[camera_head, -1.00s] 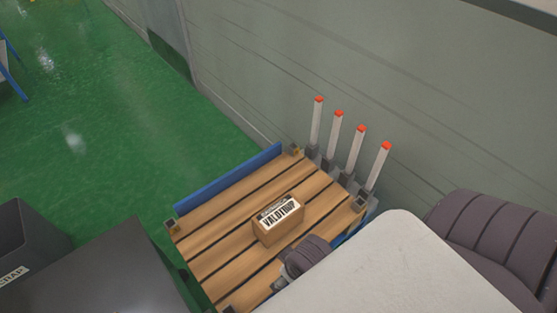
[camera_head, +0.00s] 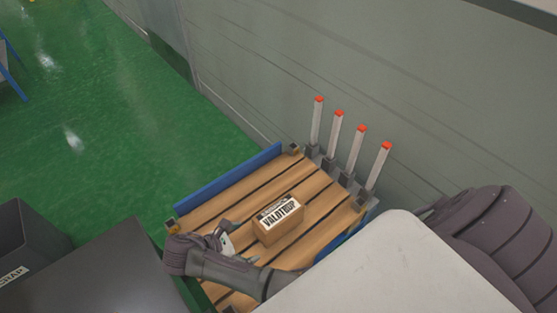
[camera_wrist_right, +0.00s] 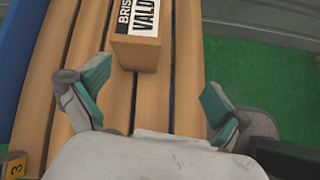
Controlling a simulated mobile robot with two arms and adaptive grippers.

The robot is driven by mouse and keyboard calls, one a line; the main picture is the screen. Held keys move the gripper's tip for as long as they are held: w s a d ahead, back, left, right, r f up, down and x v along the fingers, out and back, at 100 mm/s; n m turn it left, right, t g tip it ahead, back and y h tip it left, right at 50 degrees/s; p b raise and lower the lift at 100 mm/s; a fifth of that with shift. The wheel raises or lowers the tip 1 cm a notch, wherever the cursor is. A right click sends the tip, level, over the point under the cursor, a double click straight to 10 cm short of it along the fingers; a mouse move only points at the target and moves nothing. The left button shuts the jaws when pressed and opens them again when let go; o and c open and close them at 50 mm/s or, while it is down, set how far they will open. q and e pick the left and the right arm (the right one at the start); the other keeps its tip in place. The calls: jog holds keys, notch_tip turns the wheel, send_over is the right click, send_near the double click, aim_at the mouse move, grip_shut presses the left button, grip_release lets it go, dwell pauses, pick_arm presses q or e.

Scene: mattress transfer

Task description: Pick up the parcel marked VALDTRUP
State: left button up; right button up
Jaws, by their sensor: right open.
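The parcel marked VALDTRUP (camera_head: 279,223) is a small brown box with a black-and-white label on top. It sits upright on a slatted wooden deck (camera_head: 225,205). My right gripper (camera_head: 240,245) is low over the deck, just left of the parcel, open and empty. In the right wrist view the parcel (camera_wrist_right: 138,52) is at the top, ahead of the open right gripper (camera_wrist_right: 158,76), with a gap between. The parcel's far sides are hidden. My left gripper is not in view.
Several white posts with orange tips (camera_head: 335,135) stand along the deck's far right edge, near the grey wall (camera_head: 380,80). A blue rail (camera_head: 228,179) edges the deck's far left side. Dark bins (camera_head: 30,235) stand at lower left. Green floor (camera_head: 110,140) is free beyond.

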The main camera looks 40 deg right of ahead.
jog(key=w+r+n+h, duration=0.2)
jog(key=w+r, duration=0.1)
send_near(278, 212)
jog(key=shift+h, duration=0.3)
jog(key=x, duration=0.8)
jog(key=shift+f, duration=0.45)
jog(key=c, duration=1.6)
jog(key=shift+c, duration=0.9)
jog(key=shift+r, duration=0.15)
